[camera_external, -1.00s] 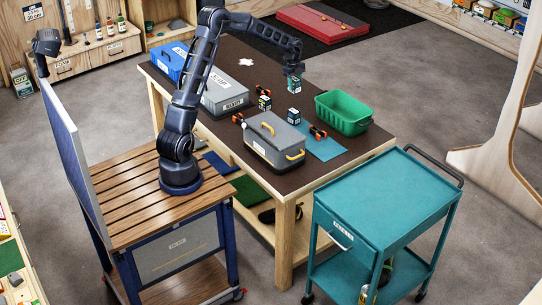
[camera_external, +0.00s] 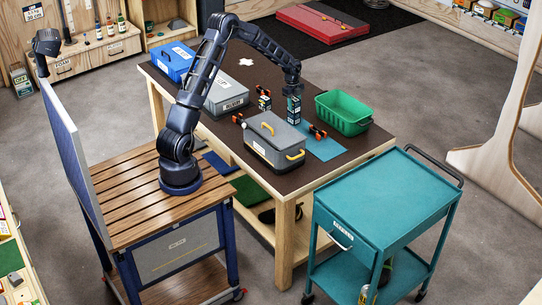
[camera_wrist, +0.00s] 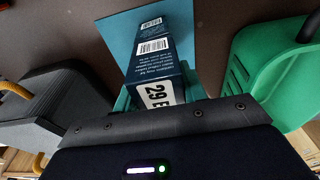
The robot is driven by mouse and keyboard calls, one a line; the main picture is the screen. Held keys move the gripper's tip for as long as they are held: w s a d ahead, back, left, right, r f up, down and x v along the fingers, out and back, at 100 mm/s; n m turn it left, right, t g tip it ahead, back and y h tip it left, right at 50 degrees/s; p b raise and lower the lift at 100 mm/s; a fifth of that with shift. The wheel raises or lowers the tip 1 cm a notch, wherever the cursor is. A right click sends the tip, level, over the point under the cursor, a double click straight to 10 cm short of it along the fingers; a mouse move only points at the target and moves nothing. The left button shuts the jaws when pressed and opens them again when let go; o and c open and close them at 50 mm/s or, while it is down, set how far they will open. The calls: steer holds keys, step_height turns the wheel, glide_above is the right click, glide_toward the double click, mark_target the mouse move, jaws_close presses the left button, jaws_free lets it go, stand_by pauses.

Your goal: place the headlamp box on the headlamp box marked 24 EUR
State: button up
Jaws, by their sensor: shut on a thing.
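My gripper (camera_external: 292,88) points down over the table and is shut on a dark blue headlamp box (camera_external: 293,103). In the wrist view the held box (camera_wrist: 158,70) shows a white label reading "29 E" and a barcode. Directly below it, a second headlamp box (camera_external: 294,117) stands upright on the blue mat (camera_external: 325,148). The held box is in line with it, and I see no clear gap; whether they touch I cannot tell. The lower box's barcode (camera_wrist: 151,23) shows beyond the held box. Its price mark is not readable. Another similar box (camera_external: 265,104) stands to the left.
A green bin (camera_external: 344,113) stands close on the right. A grey toolbox with yellow handles (camera_external: 274,141) is at front left. Orange-and-black headlamps (camera_external: 317,132) lie nearby. Grey (camera_external: 226,95) and blue (camera_external: 172,61) cases stand further left.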

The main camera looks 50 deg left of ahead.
steer(key=o, duration=1)
steer(key=shift+f, duration=0.1)
